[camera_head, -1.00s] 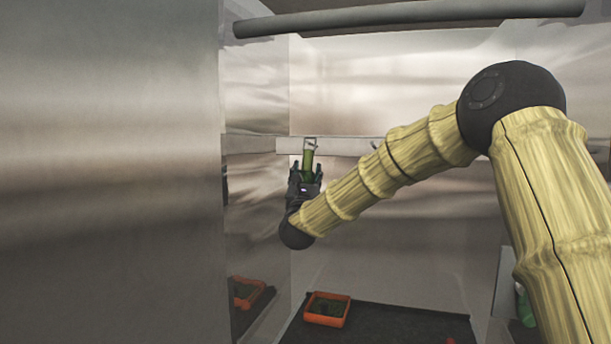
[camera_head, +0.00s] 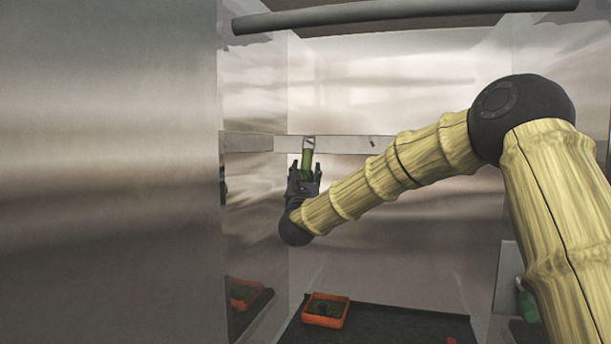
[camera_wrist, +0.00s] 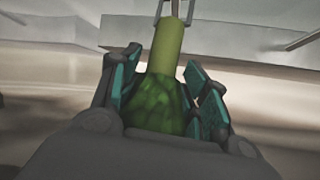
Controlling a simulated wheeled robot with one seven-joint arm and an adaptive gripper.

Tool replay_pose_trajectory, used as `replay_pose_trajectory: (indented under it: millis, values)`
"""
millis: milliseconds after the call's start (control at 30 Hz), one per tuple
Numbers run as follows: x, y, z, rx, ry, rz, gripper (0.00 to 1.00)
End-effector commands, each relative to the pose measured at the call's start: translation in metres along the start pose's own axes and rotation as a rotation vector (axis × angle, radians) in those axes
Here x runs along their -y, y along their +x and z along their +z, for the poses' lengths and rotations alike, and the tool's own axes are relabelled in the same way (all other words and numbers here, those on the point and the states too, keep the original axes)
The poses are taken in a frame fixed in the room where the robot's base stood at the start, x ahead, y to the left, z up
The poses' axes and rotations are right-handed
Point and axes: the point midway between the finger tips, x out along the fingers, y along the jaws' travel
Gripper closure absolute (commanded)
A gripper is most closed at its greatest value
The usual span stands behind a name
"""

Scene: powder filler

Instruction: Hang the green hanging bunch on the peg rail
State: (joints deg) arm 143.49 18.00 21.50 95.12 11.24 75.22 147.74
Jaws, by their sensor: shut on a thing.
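The green hanging bunch (camera_wrist: 160,95) is upright in my gripper (camera_wrist: 168,85), with its narrow light-green neck up and a thin metal loop at its top. In the head view the bunch (camera_head: 307,160) stands in front of the peg rail (camera_head: 345,145), its loop overlapping the rail band. My gripper (camera_head: 305,175) is shut on the bunch's wider lower part. A small dark peg (camera_head: 373,143) shows on the rail to the right of the bunch. I cannot tell whether the loop is around a peg; any peg behind it is hidden.
An orange tray (camera_head: 326,311) with dark green contents sits on the dark floor mat (camera_head: 390,325) below. A round bar (camera_head: 400,18) crosses the top. A shiny metal wall (camera_head: 110,170) is close on the left. A green item (camera_head: 527,302) is partly visible at lower right.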

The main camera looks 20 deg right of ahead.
Motion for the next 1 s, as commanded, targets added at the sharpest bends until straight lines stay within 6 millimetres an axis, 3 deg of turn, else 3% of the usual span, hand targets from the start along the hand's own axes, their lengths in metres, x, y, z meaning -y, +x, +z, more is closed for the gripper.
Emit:
replay_pose_trajectory:
  millis: [367,400,533,1000]
  values:
    - [0.0000,0.0002,0.0005,0.001,0.000,0.000,0.96]
    - [0.0000,0.0001,0.0004,0.001,0.000,0.000,0.51]
    - [-0.0001,0.0001,0.0004,0.001,0.000,0.000,0.28]
    - [0.0004,-0.0080,-0.0005,-0.001,0.000,0.000,0.28]
